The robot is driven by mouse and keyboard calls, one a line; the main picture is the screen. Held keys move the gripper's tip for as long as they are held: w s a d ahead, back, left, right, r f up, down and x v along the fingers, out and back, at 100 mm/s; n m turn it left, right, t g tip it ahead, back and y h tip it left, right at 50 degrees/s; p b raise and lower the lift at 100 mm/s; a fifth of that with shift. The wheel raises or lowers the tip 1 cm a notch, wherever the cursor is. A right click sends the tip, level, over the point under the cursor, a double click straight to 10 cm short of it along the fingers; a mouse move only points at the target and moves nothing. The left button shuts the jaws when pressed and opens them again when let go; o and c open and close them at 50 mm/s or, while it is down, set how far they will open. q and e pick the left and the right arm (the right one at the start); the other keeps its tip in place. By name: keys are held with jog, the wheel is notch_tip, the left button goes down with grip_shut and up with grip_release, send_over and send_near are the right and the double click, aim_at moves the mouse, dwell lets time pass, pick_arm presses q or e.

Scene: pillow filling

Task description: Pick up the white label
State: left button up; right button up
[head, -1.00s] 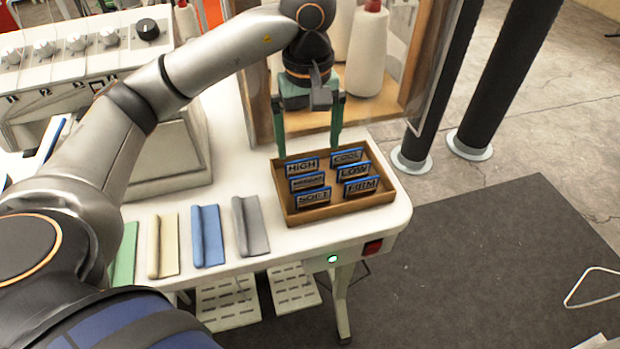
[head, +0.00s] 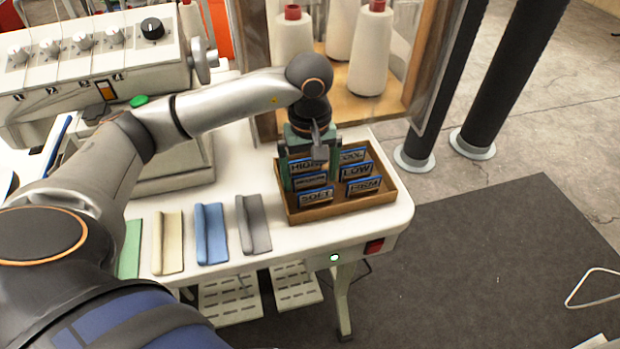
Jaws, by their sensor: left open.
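A wooden tray (head: 345,210) on the right end of the white table holds several upright cards with blue edges and dark lettered faces. I read SOFT (head: 316,197), LOW (head: 356,171), FIRM (head: 363,187), and partly hidden HIGH (head: 301,166) and COOL (head: 352,155). A smaller-lettered card (head: 310,181) stands between HIGH and SOFT; its word is too small to read surely. No plainly white label shows. My left gripper (head: 311,180) is open, its green fingers reaching down into the tray on both sides of the left column of cards. Contact cannot be told. My right gripper is not in view.
Grey (head: 253,224), blue (head: 210,233) and cream (head: 168,242) strips lie left of the tray. White thread cones (head: 371,50) stand in a wooden frame behind the tray. Black posts (head: 425,120) are at the right.

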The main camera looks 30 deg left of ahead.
pick_arm(q)
jog(key=c, duration=1.1)
jog(key=shift+r, duration=0.1)
